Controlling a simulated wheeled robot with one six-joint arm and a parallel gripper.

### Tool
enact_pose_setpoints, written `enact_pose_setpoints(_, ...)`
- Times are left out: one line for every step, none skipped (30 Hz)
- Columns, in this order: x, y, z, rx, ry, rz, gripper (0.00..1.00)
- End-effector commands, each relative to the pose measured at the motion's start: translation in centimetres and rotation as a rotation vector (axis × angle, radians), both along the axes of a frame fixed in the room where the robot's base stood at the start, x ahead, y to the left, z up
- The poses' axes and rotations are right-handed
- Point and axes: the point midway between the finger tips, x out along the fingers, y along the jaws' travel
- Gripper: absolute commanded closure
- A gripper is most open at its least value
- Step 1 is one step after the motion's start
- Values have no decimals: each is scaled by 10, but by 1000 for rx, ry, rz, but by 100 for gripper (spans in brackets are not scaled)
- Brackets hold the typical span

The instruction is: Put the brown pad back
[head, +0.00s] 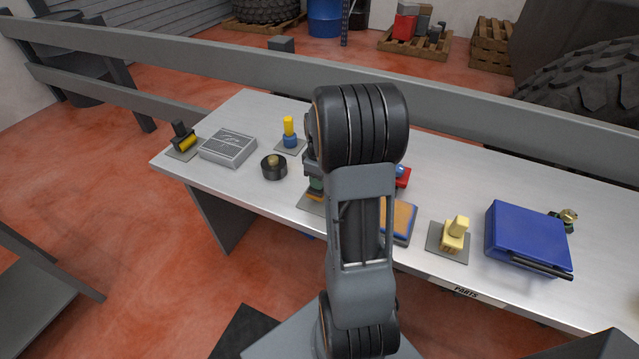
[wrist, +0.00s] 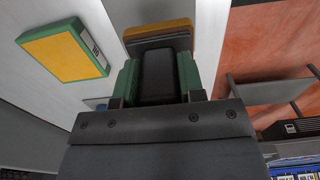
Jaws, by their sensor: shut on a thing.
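My gripper (wrist: 158,80) has green-sided fingers and is shut on a dark block (wrist: 158,72). At the block's far end is a layered brown and orange pad (wrist: 160,36); I cannot tell whether the two are joined. In the head view my arm hides most of the gripper. Green shows left of the arm, with a brown-yellow edge (head: 315,195) just below it, over a grey plate (head: 306,205). I cannot tell whether they touch. An orange-topped, blue-edged pad (head: 402,217) lies right of my arm. In the wrist view an orange pad with a green border (wrist: 65,50) lies upper left.
On the bench (head: 215,178) are a grey box (head: 228,147), a black round part (head: 273,167), a blue-yellow piece (head: 290,135) and a black-yellow piece (head: 184,139) at left. A cream piece (head: 455,235) and a blue case (head: 525,235) stand at right. A rail (head: 200,50) runs behind.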

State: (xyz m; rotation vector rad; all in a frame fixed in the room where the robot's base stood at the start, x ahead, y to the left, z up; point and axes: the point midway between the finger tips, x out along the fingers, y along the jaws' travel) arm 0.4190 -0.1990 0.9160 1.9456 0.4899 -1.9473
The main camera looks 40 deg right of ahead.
Motion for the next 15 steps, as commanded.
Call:
enact_pose_setpoints(2,-1,-2,0,0,0,94)
enact_pose_setpoints(4,-2,-4,-1,0,0,94)
enact_pose_setpoints(7,-4,-9,0,0,0,94)
enact_pose_setpoints(9,-5,-12,0,0,0,94)
enact_pose_setpoints(11,-7,-16,1,2,0,94)
enact_pose_setpoints(10,-6,-21,1,2,0,94)
enact_pose_setpoints(10,-6,-25,1,2,0,94)
enact_pose_setpoints(10,-6,-29,1,2,0,94)
enact_pose_setpoints(10,-6,-33,0,0,0,94)
enact_pose_setpoints(10,-6,-35,0,0,0,94)
enact_pose_setpoints(10,-6,-36,0,0,0,94)
enact_pose_setpoints(10,-6,-38,0,-1,0,94)
enact_pose_setpoints(10,-6,-39,0,-1,0,94)
enact_pose_setpoints(10,-6,-39,-1,-2,0,94)
enact_pose_setpoints(10,-6,-39,-1,-2,0,94)
